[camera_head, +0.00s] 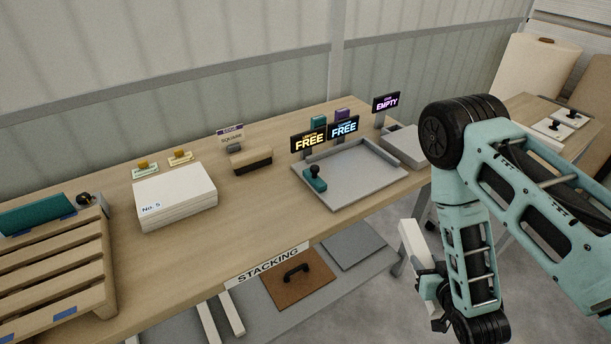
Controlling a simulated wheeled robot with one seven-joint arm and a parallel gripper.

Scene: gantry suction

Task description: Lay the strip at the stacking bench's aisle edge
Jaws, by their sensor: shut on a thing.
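The stacking bench (262,226) is a long wooden table, marked by a white "STACKING" sign (268,265) on its front edge. My gripper (430,288) is at the lower right, beyond the bench's right front corner and low beside the arm. It is shut on a pale, long piece, which I take to be the strip (414,246). The strip is tilted and clear of the bench top. The fingers and part of the strip are hard to make out against my wrist.
A grey tray (350,196) with a teal-handled tool (315,180) sits on the bench's right half, behind its front edge. A white stack (175,198) marked "No. 5" and a wooden pallet (55,268) stand left. The front edge between stack and tray looks clear.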

